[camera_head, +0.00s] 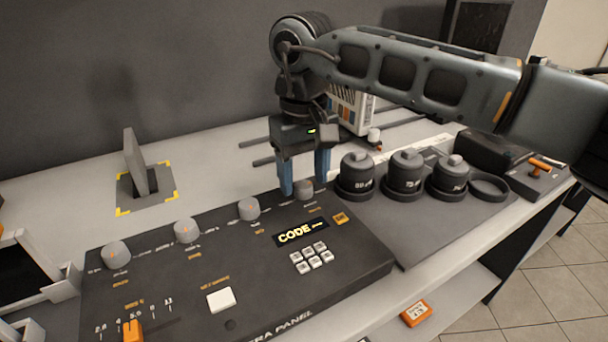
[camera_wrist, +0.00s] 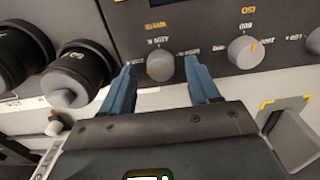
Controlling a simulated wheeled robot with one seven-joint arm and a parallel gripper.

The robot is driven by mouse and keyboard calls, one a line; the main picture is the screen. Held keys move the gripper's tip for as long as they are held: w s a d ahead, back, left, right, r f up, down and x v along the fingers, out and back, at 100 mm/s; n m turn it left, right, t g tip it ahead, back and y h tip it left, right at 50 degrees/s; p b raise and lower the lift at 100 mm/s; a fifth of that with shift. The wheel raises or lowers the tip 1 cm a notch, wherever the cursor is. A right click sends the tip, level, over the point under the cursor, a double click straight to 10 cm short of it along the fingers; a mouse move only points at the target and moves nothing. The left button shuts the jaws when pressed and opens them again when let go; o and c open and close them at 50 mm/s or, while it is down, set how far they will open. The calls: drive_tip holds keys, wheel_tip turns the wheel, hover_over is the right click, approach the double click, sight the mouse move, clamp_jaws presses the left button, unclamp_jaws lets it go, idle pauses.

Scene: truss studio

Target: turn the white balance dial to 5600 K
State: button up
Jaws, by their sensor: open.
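A row of round grey dials stands along the back of the black camera panel (camera_head: 190,280). The rightmost dial (camera_head: 304,191) lies between the fingers of my gripper (camera_head: 305,185), which points down. In the wrist view this dial (camera_wrist: 160,67) sits between the two blue fingertips (camera_wrist: 162,75), with gaps on both sides. My gripper is open. The dial's orange mark points to the lower left in the wrist view. The small markings around it are too blurred to read with certainty. A neighbouring dial (camera_wrist: 245,52) is labelled ISO.
Other dials (camera_head: 249,208) stand to the left of my gripper. Black lens-like cylinders (camera_head: 357,176) stand close on the right. A lit CODE display (camera_head: 300,232) and white keys (camera_head: 311,258) are in front. A grey upright plate (camera_head: 136,162) stands at the back left.

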drive_tip(key=shift+f, duration=0.45)
drive_tip(key=shift+c, duration=0.2)
drive_tip(key=c, duration=1)
